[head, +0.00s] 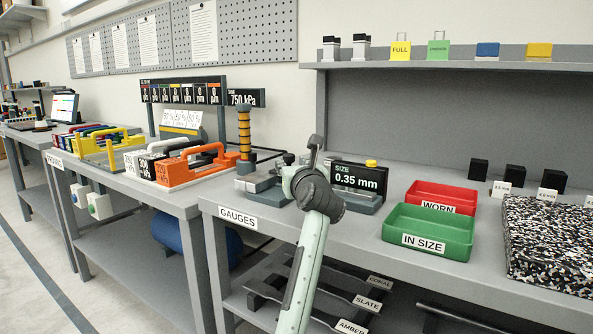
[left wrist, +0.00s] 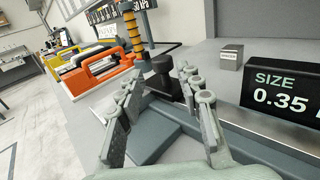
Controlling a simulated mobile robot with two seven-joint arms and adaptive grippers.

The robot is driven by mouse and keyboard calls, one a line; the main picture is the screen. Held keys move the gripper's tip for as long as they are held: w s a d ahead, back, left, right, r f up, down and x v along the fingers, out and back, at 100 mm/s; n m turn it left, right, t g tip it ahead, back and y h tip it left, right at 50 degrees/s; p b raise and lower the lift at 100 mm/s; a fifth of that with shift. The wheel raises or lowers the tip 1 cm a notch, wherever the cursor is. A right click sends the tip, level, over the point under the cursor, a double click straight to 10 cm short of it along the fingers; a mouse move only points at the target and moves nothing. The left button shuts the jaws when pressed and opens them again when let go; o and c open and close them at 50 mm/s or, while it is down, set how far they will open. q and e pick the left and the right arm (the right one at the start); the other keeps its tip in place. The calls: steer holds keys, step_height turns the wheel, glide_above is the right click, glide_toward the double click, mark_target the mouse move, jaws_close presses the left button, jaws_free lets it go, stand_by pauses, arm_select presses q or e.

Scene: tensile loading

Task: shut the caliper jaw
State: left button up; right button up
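The caliper gauge stands on the bench by the GAUGES label; its dark display (head: 358,180) reads SIZE 0.35 mm. The display also shows at the right in the left wrist view (left wrist: 286,92). A dark knob (left wrist: 163,68) on the caliper's grey base (left wrist: 166,142) shows beyond and between my left fingers; I cannot tell whether they touch it. My left gripper (left wrist: 160,90) is open, its two fingers apart, with nothing held. In the head view my left gripper (head: 313,152) and wrist hide part of the caliper. The jaw faces cannot be made out. My right gripper is not in view.
A red WORN tray (head: 417,191) and a green IN SIZE tray (head: 400,222) stand right of the caliper. A speckled block (head: 553,240) is farther right. An orange-ringed post (head: 244,130) and an orange-handled carrier (head: 185,168) stand left.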

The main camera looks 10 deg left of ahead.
arm_select(q)
steer(key=v, duration=0.6)
steer(key=shift+s, duration=0.3)
stand_by(0.6)
